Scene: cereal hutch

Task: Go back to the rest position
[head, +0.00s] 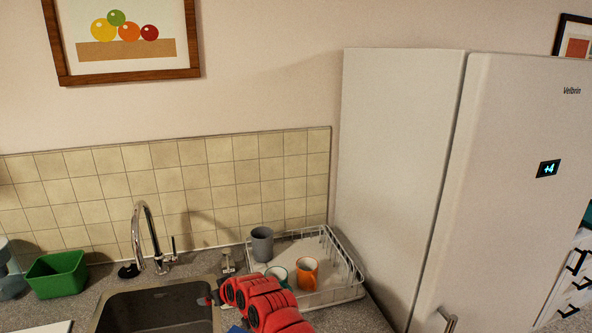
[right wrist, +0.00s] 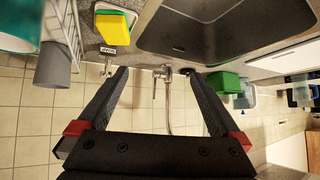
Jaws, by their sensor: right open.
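My right arm (head: 262,301), in red, comes up from the bottom middle of the head view, in front of the dish rack. The arm hides most of its gripper there. In the right wrist view my right gripper (right wrist: 158,78) is open, with its two dark fingers spread and nothing between them. The chrome tap (right wrist: 168,95) shows beyond the gap between the fingers, and the picture is upside down. My left gripper is in neither view.
The dish rack (head: 345,292) holds a grey cup (head: 262,244), an orange mug (head: 307,273) and a whitish mug partly hidden by my arm. The sink (head: 155,310) lies left of my arm, a green tub (head: 57,276) farther left. A tall fridge (head: 395,160) stands right.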

